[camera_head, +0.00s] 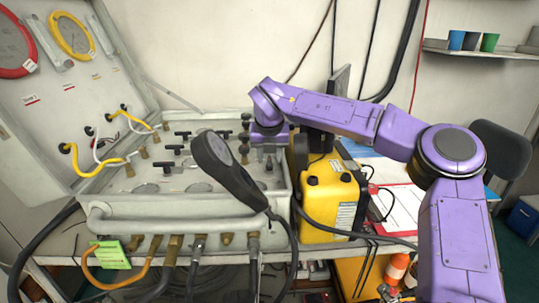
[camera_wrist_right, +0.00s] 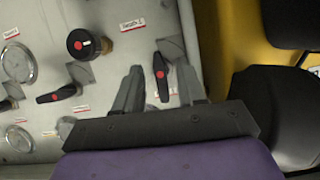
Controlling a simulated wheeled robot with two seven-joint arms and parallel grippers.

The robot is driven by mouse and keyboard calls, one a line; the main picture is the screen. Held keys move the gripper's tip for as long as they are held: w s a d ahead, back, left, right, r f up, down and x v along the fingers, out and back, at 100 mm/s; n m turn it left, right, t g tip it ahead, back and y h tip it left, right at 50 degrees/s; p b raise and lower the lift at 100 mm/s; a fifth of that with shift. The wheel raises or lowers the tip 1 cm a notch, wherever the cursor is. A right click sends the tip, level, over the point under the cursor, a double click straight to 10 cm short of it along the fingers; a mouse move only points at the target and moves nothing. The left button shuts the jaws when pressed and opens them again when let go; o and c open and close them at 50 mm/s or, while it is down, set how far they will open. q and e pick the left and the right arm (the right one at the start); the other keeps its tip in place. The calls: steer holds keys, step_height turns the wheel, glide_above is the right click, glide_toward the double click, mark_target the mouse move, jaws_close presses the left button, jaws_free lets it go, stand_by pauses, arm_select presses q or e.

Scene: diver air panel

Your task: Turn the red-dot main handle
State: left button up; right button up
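A black lever handle with a red dot (camera_wrist_right: 160,74) shows in the right wrist view, between the two fingers of my right gripper (camera_wrist_right: 158,72). The fingers are apart, with a gap on each side of the handle; I cannot tell how far above it they are. In the head view my right gripper (camera_head: 268,138) is over the right back part of the grey air panel (camera_head: 180,207), and its arm hides part of that area. Another black handle with a red dot (camera_wrist_right: 68,91) sits farther left. The labels are too small to read. My left gripper is out of view.
A round black knob with a red dot (camera_wrist_right: 85,44) is near the handles. A yellow case (camera_head: 330,195) is close on the right. The panel's open lid (camera_head: 60,95) is at left.

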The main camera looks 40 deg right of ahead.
steer(key=v, duration=1)
steer(key=shift+r+b, duration=0.25)
steer(key=shift+b, duration=0.15)
